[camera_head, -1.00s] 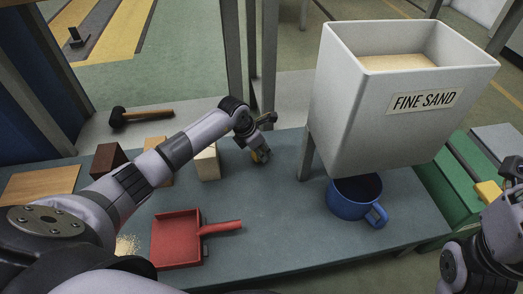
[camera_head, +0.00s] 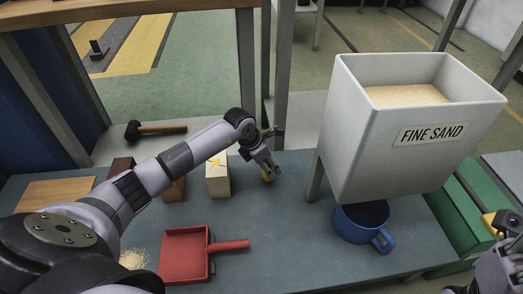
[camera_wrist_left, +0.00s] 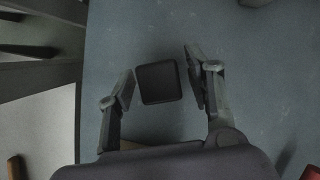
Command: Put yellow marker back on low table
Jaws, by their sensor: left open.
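In the left wrist view a dark square top (camera_wrist_left: 159,82) lies between the spread fingers of the left gripper (camera_wrist_left: 160,82), with gaps showing on both sides.
A pale block with a yellow star (camera_head: 217,180) and brown blocks stand left of the gripper. A red dustpan (camera_head: 185,255) lies in front. A FINE SAND hopper (camera_head: 365,150) stands over a blue mug (camera_head: 358,222) at right. A table leg rises behind the gripper.

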